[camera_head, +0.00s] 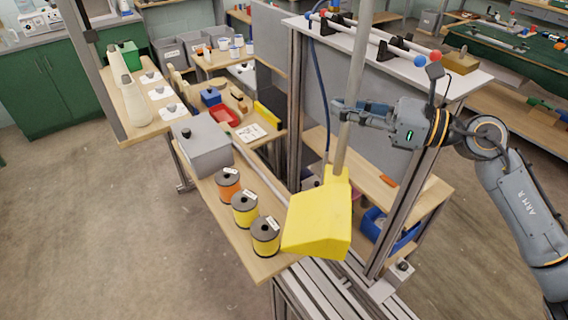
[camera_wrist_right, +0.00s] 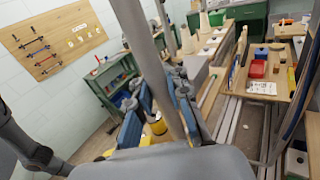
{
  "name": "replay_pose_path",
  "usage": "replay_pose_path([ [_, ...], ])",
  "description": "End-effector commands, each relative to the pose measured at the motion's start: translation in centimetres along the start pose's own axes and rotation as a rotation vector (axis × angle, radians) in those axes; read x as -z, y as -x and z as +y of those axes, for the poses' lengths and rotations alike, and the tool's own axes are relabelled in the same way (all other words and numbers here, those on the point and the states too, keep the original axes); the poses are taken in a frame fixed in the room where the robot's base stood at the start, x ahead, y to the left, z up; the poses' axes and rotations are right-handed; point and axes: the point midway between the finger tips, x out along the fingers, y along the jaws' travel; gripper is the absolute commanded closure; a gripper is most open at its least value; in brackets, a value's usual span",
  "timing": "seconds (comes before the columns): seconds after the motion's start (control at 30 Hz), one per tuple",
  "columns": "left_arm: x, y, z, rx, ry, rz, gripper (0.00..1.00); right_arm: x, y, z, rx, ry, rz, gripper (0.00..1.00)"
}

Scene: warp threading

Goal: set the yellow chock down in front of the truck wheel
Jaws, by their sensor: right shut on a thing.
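The yellow chock (camera_head: 318,222) is a wedge-shaped block on the lower end of a long grey pole (camera_head: 356,70). My right gripper (camera_head: 345,113) is shut on the pole, well above the chock. The chock hangs in front of the shelf with the spools, and I cannot tell whether it touches anything. In the right wrist view the pole (camera_wrist_right: 158,70) passes between the blue-padded fingers of the right gripper (camera_wrist_right: 168,105). The truck wheel is not seen in either view. My left gripper is not in view.
Orange and yellow spools (camera_head: 245,209) stand on a wooden shelf (camera_head: 222,212) left of the chock. A grey box (camera_head: 203,145) stands behind them. A metal-framed bench with a white top (camera_head: 455,75) is close to my right arm. Open floor (camera_head: 110,230) lies at the left.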

Motion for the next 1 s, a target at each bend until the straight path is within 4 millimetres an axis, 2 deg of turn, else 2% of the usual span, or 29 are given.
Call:
replay_pose_path([
  [0.07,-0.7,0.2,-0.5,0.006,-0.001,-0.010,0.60,0.2,0.0,0.0,0.000,-0.006,-0.005,1.00],
  [0.27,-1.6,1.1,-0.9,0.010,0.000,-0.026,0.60,3.4,0.0,-0.1,0.000,-0.010,-0.005,1.00],
  [0.8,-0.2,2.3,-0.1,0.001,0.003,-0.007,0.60,9.3,-0.1,-0.2,0.001,-0.006,-0.006,1.00],
  [1.0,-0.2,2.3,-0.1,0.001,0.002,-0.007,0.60,9.7,0.0,-0.2,0.001,-0.001,-0.006,1.00],
])
